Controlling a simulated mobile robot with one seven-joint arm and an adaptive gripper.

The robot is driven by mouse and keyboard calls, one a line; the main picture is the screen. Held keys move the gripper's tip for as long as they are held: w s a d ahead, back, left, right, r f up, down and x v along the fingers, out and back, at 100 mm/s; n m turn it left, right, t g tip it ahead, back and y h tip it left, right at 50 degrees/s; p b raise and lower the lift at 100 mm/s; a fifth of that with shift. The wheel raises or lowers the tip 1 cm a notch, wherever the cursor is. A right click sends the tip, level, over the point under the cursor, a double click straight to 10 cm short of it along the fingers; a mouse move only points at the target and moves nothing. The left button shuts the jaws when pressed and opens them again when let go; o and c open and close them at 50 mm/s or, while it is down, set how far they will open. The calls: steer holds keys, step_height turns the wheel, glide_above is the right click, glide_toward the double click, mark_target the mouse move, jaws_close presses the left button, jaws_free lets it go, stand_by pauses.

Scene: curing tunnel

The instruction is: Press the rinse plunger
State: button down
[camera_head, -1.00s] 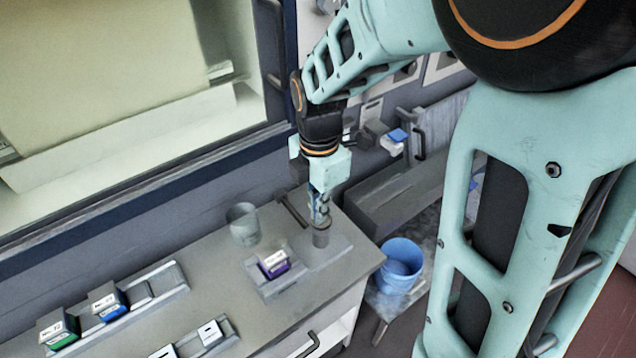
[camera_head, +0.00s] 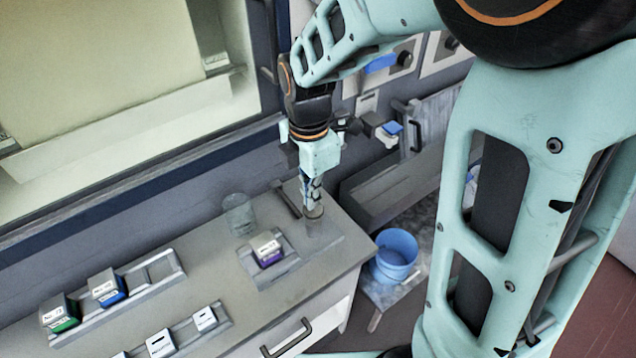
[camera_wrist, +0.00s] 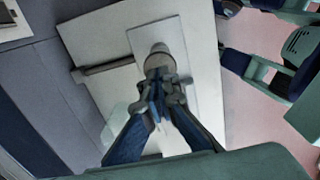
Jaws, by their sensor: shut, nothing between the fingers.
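The plunger (camera_head: 316,214) is a short grey round cylinder standing on a flat plate near the right end of the grey counter. My gripper (camera_head: 312,204) points straight down over it, with its fingertips at the plunger's top. In the wrist view the shut fingers (camera_wrist: 162,88) overlap the round plunger (camera_wrist: 159,54) and hide part of it. I cannot tell whether the fingertips touch the top or sit slightly above it. The fingers hold nothing.
A clear beaker (camera_head: 239,214) and a purple cartridge (camera_head: 266,250) in a holder stand left of the plunger. A dark bar (camera_head: 287,199) lies close behind. Green (camera_head: 60,314) and blue (camera_head: 108,288) cartridges sit in a rack. A blue bucket (camera_head: 395,256) stands beyond the counter's right edge.

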step_height(320, 180, up, 10)
steer(key=b, duration=0.1)
steer(key=shift+r, duration=0.2)
steer(key=shift+a+r, duration=0.15)
stand_by(0.8)
